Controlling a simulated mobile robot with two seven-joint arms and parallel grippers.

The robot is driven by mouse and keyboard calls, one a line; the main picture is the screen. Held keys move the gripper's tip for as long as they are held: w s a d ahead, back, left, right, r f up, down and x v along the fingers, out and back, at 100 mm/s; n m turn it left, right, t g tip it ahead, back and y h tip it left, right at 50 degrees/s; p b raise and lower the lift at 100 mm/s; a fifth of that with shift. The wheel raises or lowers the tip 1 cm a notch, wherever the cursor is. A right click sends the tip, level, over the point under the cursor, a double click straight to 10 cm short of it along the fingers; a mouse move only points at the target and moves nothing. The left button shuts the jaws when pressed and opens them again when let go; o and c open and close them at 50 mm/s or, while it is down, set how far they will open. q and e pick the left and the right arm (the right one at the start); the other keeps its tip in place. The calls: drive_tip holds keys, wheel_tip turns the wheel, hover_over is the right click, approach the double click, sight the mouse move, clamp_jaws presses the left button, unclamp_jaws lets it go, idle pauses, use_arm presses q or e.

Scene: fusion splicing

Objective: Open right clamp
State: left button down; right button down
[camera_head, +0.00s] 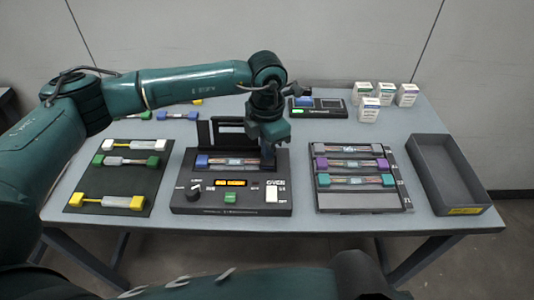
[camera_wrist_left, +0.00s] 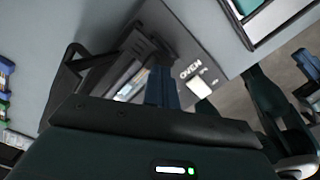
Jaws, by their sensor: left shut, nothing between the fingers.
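The fusion splicer (camera_head: 231,208) is a black box in the middle of the table. Its lid (camera_head: 227,131) stands open at the back. A fibre piece with a blue end (camera_head: 202,161) lies across its top. My left gripper (camera_head: 268,158) is shut and empty, pointing down over the right end of the splicer. It hides the right clamp in the head view. In the left wrist view its fingers (camera_wrist_left: 161,84) reach down beside the splicer's "OVEN" panel (camera_wrist_left: 192,72). Whether they touch the clamp cannot be told. My right gripper's fingers do not show.
A dark mat (camera_head: 116,176) with fibre pieces lies left. A rack (camera_head: 361,199) with several coloured fibre pieces and an empty grey tray (camera_head: 447,165) stand right. A small device (camera_head: 317,106) and white boxes (camera_head: 369,110) stand behind. My left arm spans the back left.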

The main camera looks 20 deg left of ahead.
use_arm(q)
drive_tip(key=shift+a+f+b, duration=0.1)
drive_tip(key=shift+f+b, duration=0.25)
drive_tip(key=shift+f, duration=0.35)
drive_tip(key=shift+w+r, duration=0.1)
drive_tip(key=shift+r, duration=0.15)
drive_tip(key=shift+w+a+r+p, duration=0.1)
drive_tip(key=shift+w+r+p, duration=0.25)
drive_tip(key=shift+r, duration=0.2)
drive_tip(key=shift+w, duration=0.2)
drive_tip(key=shift+r, duration=0.1)
drive_tip(key=shift+w+r, duration=0.3)
drive_tip(key=shift+r, duration=0.35)
wheel_tip(320, 180, up, 8)
drive_tip(key=w+p, duration=0.2)
drive_tip(key=p, duration=0.2)
drive_tip(key=shift+w+a, duration=0.4)
drive_tip(key=shift+a, duration=0.05)
idle(0.7)
